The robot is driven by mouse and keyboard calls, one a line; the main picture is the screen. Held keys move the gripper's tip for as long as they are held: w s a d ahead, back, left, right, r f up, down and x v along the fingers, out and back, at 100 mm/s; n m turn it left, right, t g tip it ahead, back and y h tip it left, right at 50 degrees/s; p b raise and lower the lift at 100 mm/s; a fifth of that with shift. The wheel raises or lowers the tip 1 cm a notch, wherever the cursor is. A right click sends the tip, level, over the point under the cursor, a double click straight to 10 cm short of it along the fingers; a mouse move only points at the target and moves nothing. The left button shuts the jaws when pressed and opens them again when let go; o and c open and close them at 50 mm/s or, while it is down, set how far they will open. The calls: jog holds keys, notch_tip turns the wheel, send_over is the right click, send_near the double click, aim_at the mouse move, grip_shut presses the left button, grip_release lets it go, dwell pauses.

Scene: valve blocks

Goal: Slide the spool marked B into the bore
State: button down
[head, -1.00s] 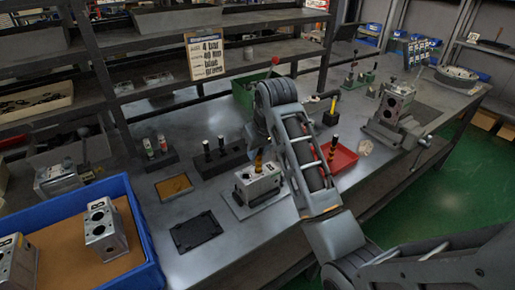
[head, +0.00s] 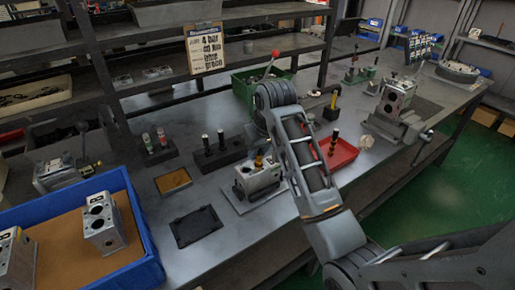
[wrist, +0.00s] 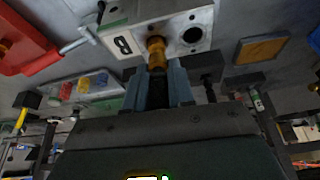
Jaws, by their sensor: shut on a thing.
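The valve block (head: 258,180) stands on a plate on the bench in the head view. In the wrist view the pale block (wrist: 172,27) carries a dark mark that reads as B or 8 and a dark open hole at its right. My gripper (wrist: 160,78) is shut on a spool with a dark body and a brass-coloured end (wrist: 157,50). The brass end meets the block's face left of the open hole; I cannot tell how deep it sits in the bore. The spool's own marking is not visible.
A red tray (head: 347,154) lies right of the block, and a black rack (head: 222,160) with spools stands behind it. A dark flat pad (head: 196,229) and a blue bin (head: 150,270) with more blocks are to the left.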

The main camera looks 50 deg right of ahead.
jog(key=shift+f+b, duration=0.35)
jog(key=shift+f, duration=0.6)
jog(key=c, duration=0.9)
grip_release()
jog(key=shift+a, duration=0.1)
jog(key=shift+v, duration=3.95)
jog(key=shift+s, duration=0.1)
